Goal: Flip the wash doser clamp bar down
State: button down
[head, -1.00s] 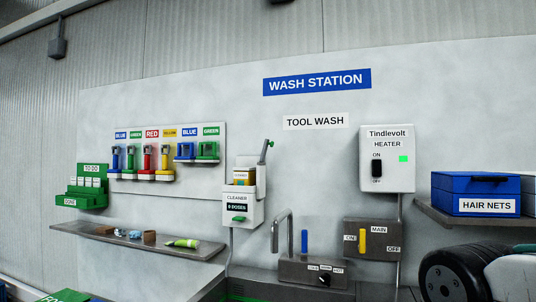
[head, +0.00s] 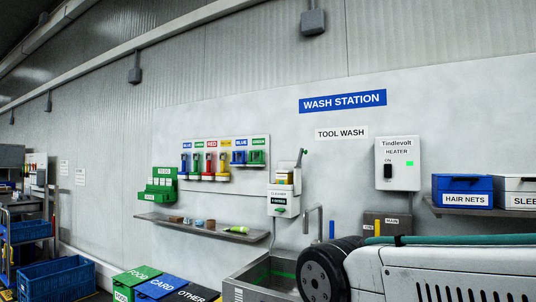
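The wash doser (head: 283,209) is a white box marked CLEANER on the wall, left of the heater. Its clamp bar (head: 300,158) is a thin grey lever with a green end, standing up and leaning slightly right above the doser. A yellow-and-white pack (head: 284,177) sits in the top of the doser under the bar. My gripper is not in view; only a white and black link of my own arm shows at lower right.
A shelf (head: 195,226) with small items juts out left of the doser. A sink (head: 262,276) with a tap (head: 313,225) lies below. The heater (head: 397,163) and a shelf of boxes (head: 462,191) are at right. Lidded bins (head: 160,286) stand at lower left.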

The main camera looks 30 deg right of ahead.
aim_at(297, 166)
jog(key=u, duration=0.35)
jog(key=i, duration=2.25)
jog(key=z, duration=1.65)
jog(key=i, duration=0.7)
jog(key=z, duration=0.7)
